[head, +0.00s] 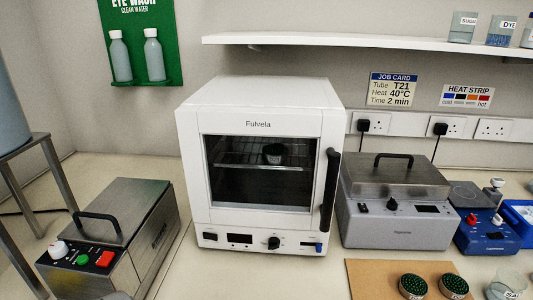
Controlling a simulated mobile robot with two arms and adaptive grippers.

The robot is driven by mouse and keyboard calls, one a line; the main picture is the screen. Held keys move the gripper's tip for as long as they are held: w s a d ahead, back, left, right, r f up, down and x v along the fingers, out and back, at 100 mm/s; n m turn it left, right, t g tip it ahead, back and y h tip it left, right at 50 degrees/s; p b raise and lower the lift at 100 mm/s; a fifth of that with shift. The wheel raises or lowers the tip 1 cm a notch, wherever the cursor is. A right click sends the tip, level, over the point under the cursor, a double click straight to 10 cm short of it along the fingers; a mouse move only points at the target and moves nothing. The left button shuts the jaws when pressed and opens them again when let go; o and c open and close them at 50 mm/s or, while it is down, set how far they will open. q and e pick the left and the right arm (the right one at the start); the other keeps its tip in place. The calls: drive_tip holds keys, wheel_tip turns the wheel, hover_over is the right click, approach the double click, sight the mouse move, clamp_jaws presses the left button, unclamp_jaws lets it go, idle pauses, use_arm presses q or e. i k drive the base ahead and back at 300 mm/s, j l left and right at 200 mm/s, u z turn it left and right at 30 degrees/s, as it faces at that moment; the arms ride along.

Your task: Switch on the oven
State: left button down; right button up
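The white oven (258,112), marked "Fulvela", stands in the middle of the bench. Its glass door is shut, with a black upright handle (330,190) on the right. Along its lower front are a black switch (209,237), a small dark display (240,239), a black knob (273,243) and a blue tab (318,247) at the right end. The display shows no readable figures, and the switch's position is too small to tell. A dark round item (273,153) sits on the wire rack inside. Neither of my grippers is in view.
A steel-lidded box (118,225) with green and red buttons stands at left, and a grey lidded bath (395,220) at right. A blue device (478,230) is farther right. Dark-topped round containers (412,286) sit on a brown mat (375,270) in front. Bench directly before the oven is clear.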

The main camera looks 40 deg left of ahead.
sight(214, 237)
drive_tip(key=k+l, duration=0.15)
drive_tip(key=l, duration=0.2)
drive_tip(key=k+l, duration=0.2)
drive_tip(key=l, duration=0.15)
drive_tip(key=u, duration=1.85)
drive_tip(key=k+l+u, duration=0.4)
drive_tip(key=u, duration=0.2)
